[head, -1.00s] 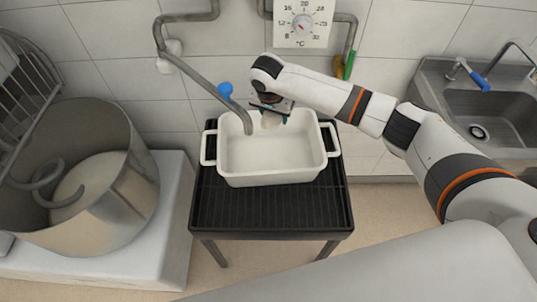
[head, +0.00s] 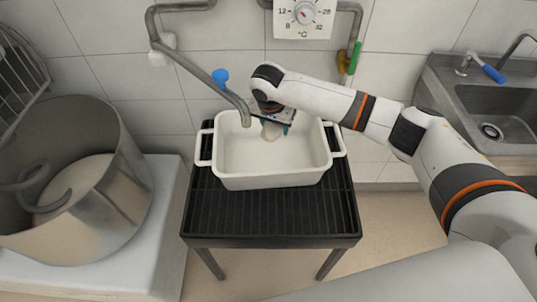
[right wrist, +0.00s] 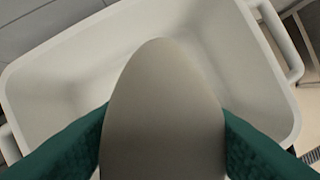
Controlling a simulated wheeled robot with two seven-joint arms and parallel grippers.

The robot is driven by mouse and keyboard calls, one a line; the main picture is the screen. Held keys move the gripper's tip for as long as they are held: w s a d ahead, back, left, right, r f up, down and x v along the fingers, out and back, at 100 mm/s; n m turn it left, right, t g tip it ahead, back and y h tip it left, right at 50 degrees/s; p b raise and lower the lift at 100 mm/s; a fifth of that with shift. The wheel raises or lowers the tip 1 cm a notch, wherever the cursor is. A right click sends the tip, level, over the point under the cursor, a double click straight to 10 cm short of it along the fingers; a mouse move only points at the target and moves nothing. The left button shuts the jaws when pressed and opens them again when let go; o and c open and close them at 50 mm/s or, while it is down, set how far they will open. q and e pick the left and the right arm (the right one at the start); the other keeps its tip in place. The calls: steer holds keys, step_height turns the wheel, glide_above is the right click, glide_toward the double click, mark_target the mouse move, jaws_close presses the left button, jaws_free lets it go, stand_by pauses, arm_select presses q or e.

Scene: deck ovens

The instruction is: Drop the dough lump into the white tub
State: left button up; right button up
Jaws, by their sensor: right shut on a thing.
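The white tub (head: 272,181) stands on a black slatted stand, and its visible inside is empty. My right gripper (head: 272,131) is over the back part of the tub, pointing down. It is shut on the pale dough lump (right wrist: 165,110), which sits between the two green fingers in the right wrist view. In the head view the lump (head: 270,130) shows only as a small pale piece under the gripper. The tub's inside (right wrist: 80,75) lies beyond the lump in the right wrist view. My left gripper is not in view.
A grey pipe tap with a blue handle (head: 220,78) reaches over the tub's back left, close to my right gripper. A steel mixer bowl (head: 125,190) stands at left. A sink (head: 500,105) is at right. The black stand (head: 270,222) has bare room in front of the tub.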

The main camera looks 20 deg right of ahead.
steer(key=o, duration=1.3)
steer(key=v, duration=1.2)
steer(key=shift+a, duration=0.1)
